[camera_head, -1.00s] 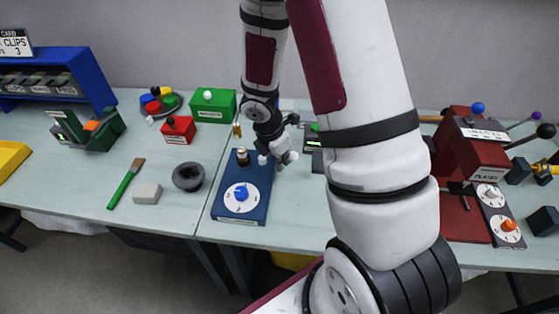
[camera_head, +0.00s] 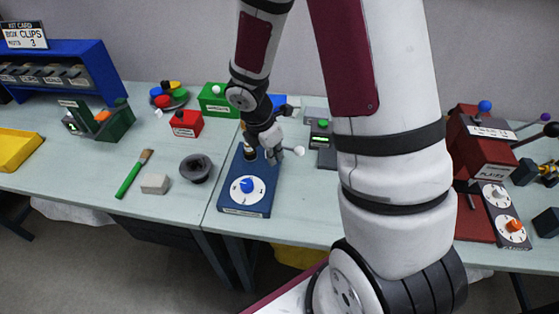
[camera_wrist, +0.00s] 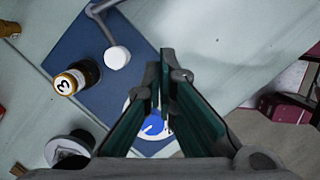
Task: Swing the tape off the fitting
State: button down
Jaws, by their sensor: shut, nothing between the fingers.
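The blue board (camera_head: 232,192) carries a white dial with a blue knob and a dark upright fitting (camera_head: 249,153). In the wrist view the fitting (camera_wrist: 78,77) has a pale cap marked 3. No strip clearly recognisable as tape shows. A grey lever with a white round knob (camera_wrist: 117,57) lies beside the fitting, apart from it and not over its cap. In the head view the white knob (camera_head: 299,150) shows right of my gripper (camera_head: 272,153). My gripper (camera_wrist: 165,72) is shut and empty above the board, between lever and dial; its green fingers partly hide the dial.
A dark bowl (camera_head: 195,168), a pale block (camera_head: 154,184) and a green-handled brush (camera_head: 133,174) lie left of the board. Red (camera_head: 186,124) and green (camera_head: 213,99) boxes stand behind. A red press (camera_head: 480,150) stands far right.

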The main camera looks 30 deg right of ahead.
jog(key=v, duration=0.5)
jog(key=shift+s+a+r, duration=0.15)
jog(key=shift+r, duration=0.2)
jog(key=s+a+r+m+t, duration=0.1)
jog(key=s+r+m, duration=0.2)
jog(key=r+m, duration=0.35)
jog(key=s+r+m+t, duration=0.1)
jog(key=s+r+m, duration=0.2)
jog(key=r, duration=0.6)
jog(key=s+a+r+m+t+y, duration=0.2)
jog(key=s+a+r+m, duration=0.3)
jog(key=s+r+m, duration=0.3)
jog(key=s+m+t, duration=0.1)
jog(key=s, duration=0.2)
jog(key=shift+a+r+m+y, duration=0.25)
jog(key=shift+r+m+y, duration=0.1)
jog(key=shift+y, duration=0.05)
